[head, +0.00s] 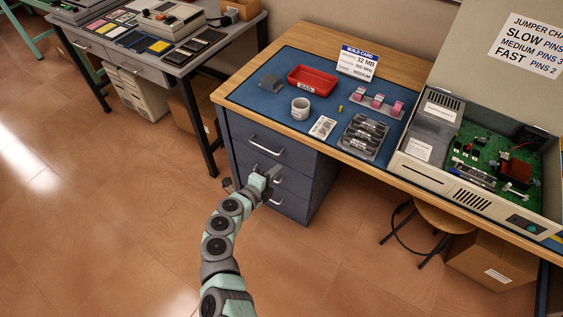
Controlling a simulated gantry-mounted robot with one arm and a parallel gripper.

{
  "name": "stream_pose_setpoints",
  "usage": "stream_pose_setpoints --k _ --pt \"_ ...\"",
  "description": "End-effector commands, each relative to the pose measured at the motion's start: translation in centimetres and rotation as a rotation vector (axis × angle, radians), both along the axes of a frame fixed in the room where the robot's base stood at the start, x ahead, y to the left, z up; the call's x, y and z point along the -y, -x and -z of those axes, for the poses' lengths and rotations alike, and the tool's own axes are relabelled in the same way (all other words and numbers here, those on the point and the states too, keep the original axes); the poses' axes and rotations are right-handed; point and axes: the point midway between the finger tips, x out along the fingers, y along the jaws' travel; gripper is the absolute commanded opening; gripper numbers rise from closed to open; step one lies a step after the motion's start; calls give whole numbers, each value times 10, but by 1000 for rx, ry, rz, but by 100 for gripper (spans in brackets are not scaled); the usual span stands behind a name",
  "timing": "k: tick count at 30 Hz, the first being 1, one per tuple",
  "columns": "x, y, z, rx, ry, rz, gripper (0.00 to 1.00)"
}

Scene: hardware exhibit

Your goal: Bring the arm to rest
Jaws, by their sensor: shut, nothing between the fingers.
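My gripper (274,174) is at the end of my arm, in the lower middle of the head view. It appears in front of the blue drawer unit (276,150) under the desk, below the height of the desk top. It is shut and holds nothing. The fingertips are small and dark against the drawer fronts. I cannot tell whether the gripper touches a drawer or its handle.
A stool (446,217) stands below. The floor left of my arm is clear.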

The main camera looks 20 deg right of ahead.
Motion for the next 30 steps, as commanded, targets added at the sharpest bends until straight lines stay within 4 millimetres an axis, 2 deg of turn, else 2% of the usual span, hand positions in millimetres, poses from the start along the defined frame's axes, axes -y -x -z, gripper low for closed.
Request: stream_pose_setpoints --k 1,9,20,22,25,27,29,30 --pt "-8 5 -4 1 -3 -1 0" --pt "-28 24 -13 0 1 -2 0" --pt "-31 29 -14 0 4 1 0" --pt "-26 36 -11 -11 28 12 0" --pt "-7 65 -6 -53 132 58 0" --pt "14 98 -8 -96 273 103 0" --pt "33 136 -22 -127 439 153 0" --pt "42 160 -39 -139 569 184 0"
